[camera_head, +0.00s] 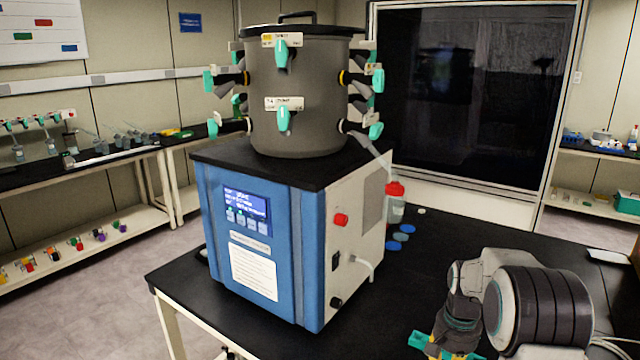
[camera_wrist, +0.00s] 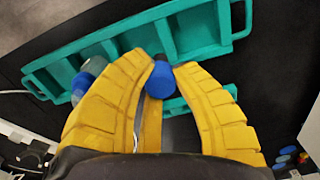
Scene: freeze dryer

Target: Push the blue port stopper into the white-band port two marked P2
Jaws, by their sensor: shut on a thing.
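The blue port stopper (camera_wrist: 160,80) is between the tips of my yellow gripper (camera_wrist: 168,75) in the wrist view. My gripper is shut on it, over a teal rack (camera_wrist: 205,30). Whether the stopper still touches the rack is unclear. In the head view my gripper (camera_head: 440,347) is low at the right, partly cut off. The grey drum (camera_head: 305,75) of the freeze dryer carries several ports with teal handles. A lower front port (camera_head: 284,118) and a lower right port (camera_head: 343,126) show pale bands or labels; the P2 mark is not legible.
The blue dryer body (camera_head: 262,240) stands on the black bench (camera_head: 440,240), left of my arm. A red-capped flask (camera_head: 395,203) hangs by a tube at its right side. Blue discs (camera_head: 400,237) lie behind. Another blue-capped item (camera_wrist: 82,85) sits beside my left finger.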

